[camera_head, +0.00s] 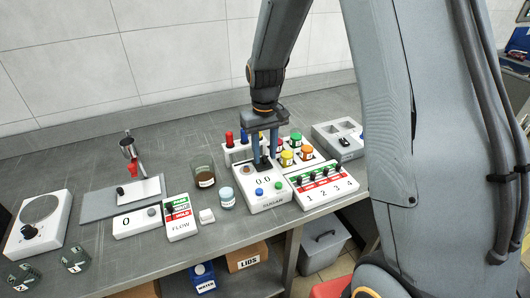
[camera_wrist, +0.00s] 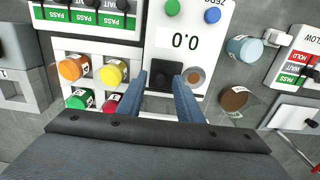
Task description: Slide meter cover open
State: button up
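The white meter (camera_head: 264,197), marked SUGAR and reading 0.0, stands on the grey bench. In the wrist view the meter (camera_wrist: 178,41) appears upside down. A small black square piece (camera_wrist: 165,74), apparently its cover, sits on the meter's far part. Beside it is a round brownish spot (camera_wrist: 196,76), uncovered. My gripper (camera_head: 263,165) points down over the far part of the meter. In the wrist view its fingers (camera_wrist: 161,78) are apart, one on each side of the black piece. I cannot tell whether either finger touches it.
A rack (camera_wrist: 91,47) with several coloured-cap bottles and a white switch panel (camera_head: 323,184) stand close on the right in the head view. Jars (camera_head: 226,198) and a FLOW box (camera_head: 181,224) stand to the left. The bench's front strip is mostly clear.

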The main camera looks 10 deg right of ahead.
aim_at(265, 156)
jog(key=shift+r, duration=0.1)
notch_tip(265, 156, up, 8)
jog(key=shift+f+b, duration=0.15)
jog(key=shift+b, duration=0.95)
jog(key=s+d+f+m, duration=0.1)
jog(key=s+f, duration=0.1)
jog(key=s, duration=0.7)
jog(key=s+d+f+t, duration=0.1)
jog(key=s+d+f, duration=0.1)
jog(key=s, duration=0.7)
jog(key=shift+f+m+b, duration=0.35)
jog(key=shift+m+b, duration=0.05)
jog(key=shift+b, duration=0.05)
